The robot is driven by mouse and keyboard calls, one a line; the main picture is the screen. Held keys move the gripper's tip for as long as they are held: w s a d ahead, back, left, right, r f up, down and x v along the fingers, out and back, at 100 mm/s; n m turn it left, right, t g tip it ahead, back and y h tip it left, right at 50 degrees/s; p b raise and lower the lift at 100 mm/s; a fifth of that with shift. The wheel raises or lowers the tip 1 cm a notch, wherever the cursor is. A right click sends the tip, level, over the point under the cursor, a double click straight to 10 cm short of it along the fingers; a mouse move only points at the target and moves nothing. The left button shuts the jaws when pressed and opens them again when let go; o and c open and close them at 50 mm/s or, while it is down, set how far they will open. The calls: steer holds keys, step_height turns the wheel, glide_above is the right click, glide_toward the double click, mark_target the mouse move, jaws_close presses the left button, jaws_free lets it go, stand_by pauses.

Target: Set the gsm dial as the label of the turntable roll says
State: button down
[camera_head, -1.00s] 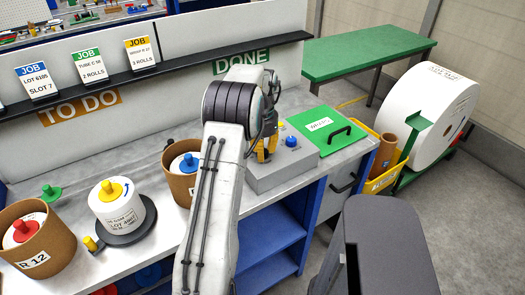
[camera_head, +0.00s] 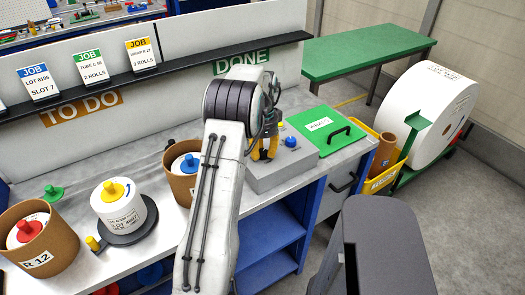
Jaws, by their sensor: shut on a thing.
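The turntable roll (camera_head: 121,211) is a white roll with a yellow knob on top, upright on a dark round turntable (camera_head: 128,238) at the left of the bench. Its front label has several lines, one seeming to begin with LOT; the gsm figure is too small to read surely. My gripper (camera_head: 263,154) has yellow fingers, pointing down onto the top of the grey control box (camera_head: 285,172), left of a blue knob (camera_head: 291,142). The fingers are shut on the gsm dial, which they and my wrist hide. The dial's scale and pointer cannot be seen.
Brown tubs with rolls (camera_head: 37,239) (camera_head: 183,172) stand either side of the turntable. A green lid with a black handle (camera_head: 318,130) lies right of the box. A large white roll (camera_head: 432,115) and a yellow bin (camera_head: 379,182) stand at right. Job cards line a shelf (camera_head: 150,74).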

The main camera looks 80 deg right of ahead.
mark_target(262, 152)
steer(key=shift+a+f+m, duration=0.1)
steer(key=shift+f+m, duration=0.1)
steer(key=shift+m, duration=0.1)
stand_by(0.4)
steer(key=c, duration=0.8)
jaws_free()
steer(key=shift+r, duration=0.1)
steer(key=shift+r, duration=0.1)
step_height(262, 152, up, 12)
steer(key=shift+f, duration=0.1)
stand_by(0.4)
